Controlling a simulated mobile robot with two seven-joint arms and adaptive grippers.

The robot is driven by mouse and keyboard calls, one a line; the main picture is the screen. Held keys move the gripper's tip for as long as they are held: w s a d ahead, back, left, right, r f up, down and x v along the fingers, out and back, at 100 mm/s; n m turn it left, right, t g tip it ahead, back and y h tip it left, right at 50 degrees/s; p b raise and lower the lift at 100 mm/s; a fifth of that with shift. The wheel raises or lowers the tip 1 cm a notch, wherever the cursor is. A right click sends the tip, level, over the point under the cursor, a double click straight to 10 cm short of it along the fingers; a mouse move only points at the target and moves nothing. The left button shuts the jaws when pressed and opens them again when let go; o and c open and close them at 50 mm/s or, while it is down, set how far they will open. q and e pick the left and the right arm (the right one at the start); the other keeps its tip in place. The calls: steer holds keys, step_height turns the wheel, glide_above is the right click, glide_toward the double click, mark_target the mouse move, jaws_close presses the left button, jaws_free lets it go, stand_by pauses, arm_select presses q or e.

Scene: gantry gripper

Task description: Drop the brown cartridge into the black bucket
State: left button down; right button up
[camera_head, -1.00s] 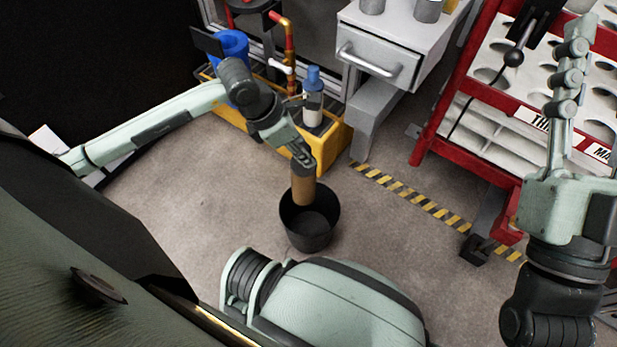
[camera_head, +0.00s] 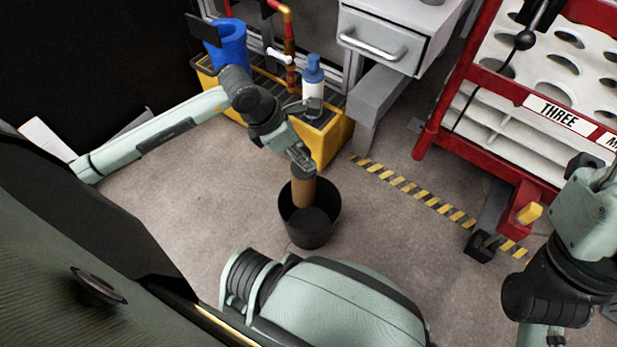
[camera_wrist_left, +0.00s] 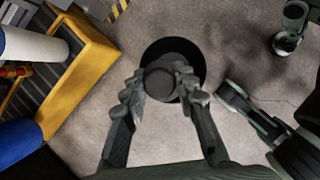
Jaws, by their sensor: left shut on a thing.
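The brown cartridge (camera_head: 303,193) is a plain upright cylinder, held in my left gripper (camera_head: 302,164). In the left wrist view my left gripper (camera_wrist_left: 160,88) has a finger on each side of the cartridge's dark round end (camera_wrist_left: 160,80). The black bucket (camera_head: 311,239) stands on the floor directly below. The cartridge's lower end shows against the bucket's opening; I cannot tell how far it is below the rim. In the left wrist view the bucket (camera_wrist_left: 188,50) surrounds the cartridge's outline.
A yellow-edged platform (camera_head: 335,138) behind the bucket carries a blue container (camera_head: 228,45) and a blue-capped white bottle (camera_head: 313,88). A grey drawer cabinet (camera_head: 385,50) and a red rack (camera_head: 450,100) stand to the right. Floor around the bucket is clear.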

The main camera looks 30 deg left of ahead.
arm_select(q)
steer(key=c, duration=1.1)
jaws_free()
steer(key=v, duration=1.2)
